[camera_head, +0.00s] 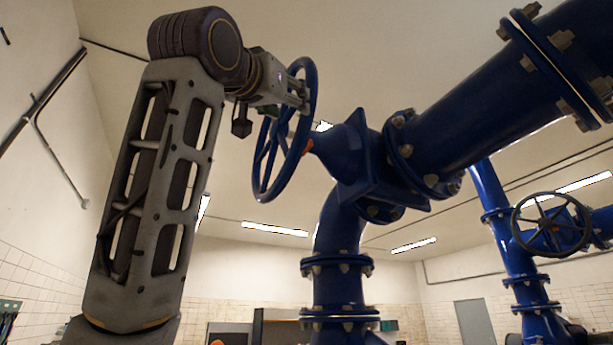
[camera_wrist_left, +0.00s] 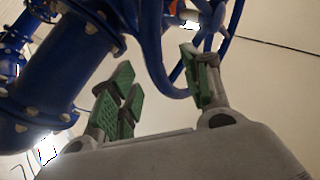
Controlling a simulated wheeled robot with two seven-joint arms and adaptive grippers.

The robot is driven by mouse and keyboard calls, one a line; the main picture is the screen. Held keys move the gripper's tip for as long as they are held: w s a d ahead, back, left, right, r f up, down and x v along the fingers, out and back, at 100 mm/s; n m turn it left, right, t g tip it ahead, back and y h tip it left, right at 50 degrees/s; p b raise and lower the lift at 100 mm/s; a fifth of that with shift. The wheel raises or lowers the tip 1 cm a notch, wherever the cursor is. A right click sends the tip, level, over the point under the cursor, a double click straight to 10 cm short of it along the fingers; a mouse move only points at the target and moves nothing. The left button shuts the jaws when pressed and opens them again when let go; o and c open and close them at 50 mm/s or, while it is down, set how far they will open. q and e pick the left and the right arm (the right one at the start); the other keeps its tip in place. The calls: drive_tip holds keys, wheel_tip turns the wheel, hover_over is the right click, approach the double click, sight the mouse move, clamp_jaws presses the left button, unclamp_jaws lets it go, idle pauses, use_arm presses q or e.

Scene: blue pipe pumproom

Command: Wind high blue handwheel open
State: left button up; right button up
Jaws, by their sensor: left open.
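The high blue handwheel (camera_head: 263,172) stands on the left side of the blue valve body (camera_head: 358,150), seen nearly edge-on. My left gripper (camera_head: 300,92) is at the wheel's upper part in the head view. In the left wrist view the open left gripper (camera_wrist_left: 165,92) has green-padded fingers on both sides of the blue wheel rim (camera_wrist_left: 153,55). The rim passes between the fingers, and I cannot tell whether it touches a pad. My right gripper is in neither view.
A thick blue pipe (camera_head: 480,120) runs from the valve to the upper right, and another goes down below it. A second, darker handwheel (camera_head: 552,224) is at the far right.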

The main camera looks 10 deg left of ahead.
use_arm(q)
drive_tip(key=f+m+h, duration=0.1)
drive_tip(key=h, duration=0.1)
drive_tip(key=a+f+m+h+b, duration=0.1)
drive_tip(key=f+m+h, duration=0.1)
drive_tip(key=h, duration=0.1)
drive_tip(key=s+a+f+m+h+b, duration=0.1)
drive_tip(key=f+h, duration=0.1)
drive_tip(key=shift+a+g+h, duration=0.15)
drive_tip(key=shift+g+h, duration=0.15)
drive_tip(key=shift+w+r, duration=0.1)
drive_tip(key=shift+p+x, duration=3.05)
drive_tip(key=shift+x, duration=3.75)
clamp_jaws()
